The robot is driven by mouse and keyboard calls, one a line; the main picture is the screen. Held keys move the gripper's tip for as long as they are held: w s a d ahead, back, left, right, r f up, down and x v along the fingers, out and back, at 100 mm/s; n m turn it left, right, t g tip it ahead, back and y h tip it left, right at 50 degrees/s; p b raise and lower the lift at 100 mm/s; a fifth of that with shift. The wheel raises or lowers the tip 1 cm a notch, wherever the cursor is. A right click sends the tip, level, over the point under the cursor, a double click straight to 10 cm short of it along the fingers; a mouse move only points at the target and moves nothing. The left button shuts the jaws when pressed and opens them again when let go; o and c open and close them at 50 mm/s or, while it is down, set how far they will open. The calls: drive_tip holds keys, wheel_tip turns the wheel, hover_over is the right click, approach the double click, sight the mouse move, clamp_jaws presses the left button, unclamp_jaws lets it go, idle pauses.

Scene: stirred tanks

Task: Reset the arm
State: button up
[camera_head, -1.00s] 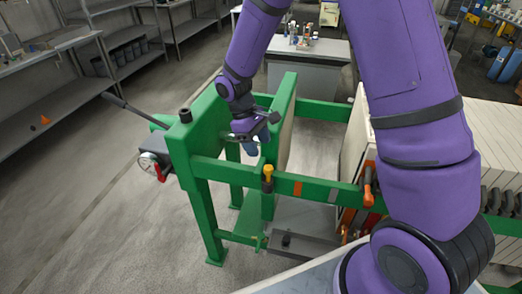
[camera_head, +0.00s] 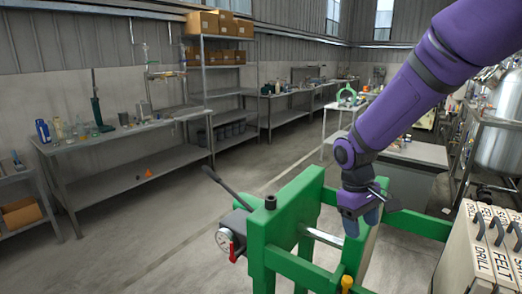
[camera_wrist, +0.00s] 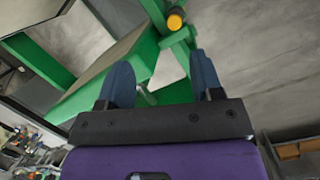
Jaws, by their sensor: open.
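My purple arm comes in from the upper right in the head view. My gripper (camera_head: 362,222) points down beside the upright plate of a green frame (camera_head: 282,218), close to its right end. In the wrist view my gripper's two blue fingers (camera_wrist: 160,78) stand wide apart with nothing between them. The green frame also shows in the wrist view (camera_wrist: 105,72), beyond the fingers. I cannot tell whether the fingers touch the frame.
The green frame carries a dark lever (camera_head: 228,188), a gauge (camera_head: 223,238) and a yellow knob (camera_head: 347,282). White labelled plates (camera_head: 468,258) stand at the lower right. A bench (camera_head: 135,130) and shelves (camera_head: 212,85) line the back. The floor between is clear.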

drive_tip(key=s+d+r+m+t+y, duration=0.1)
drive_tip(key=s+d+r+m+t, duration=0.2)
drive_tip(key=s+r, duration=0.6)
drive_tip(key=s+d+r+m+t+y, duration=0.1)
drive_tip(key=s+d+r+m+t, duration=0.1)
drive_tip(key=s+r, duration=0.7)
drive_tip(key=s+d+t, duration=0.1)
drive_tip(key=s+t, duration=0.1)
drive_tip(key=s, duration=0.1)
drive_tip(key=shift+d+m, duration=0.15)
drive_tip(key=shift+m, duration=0.25)
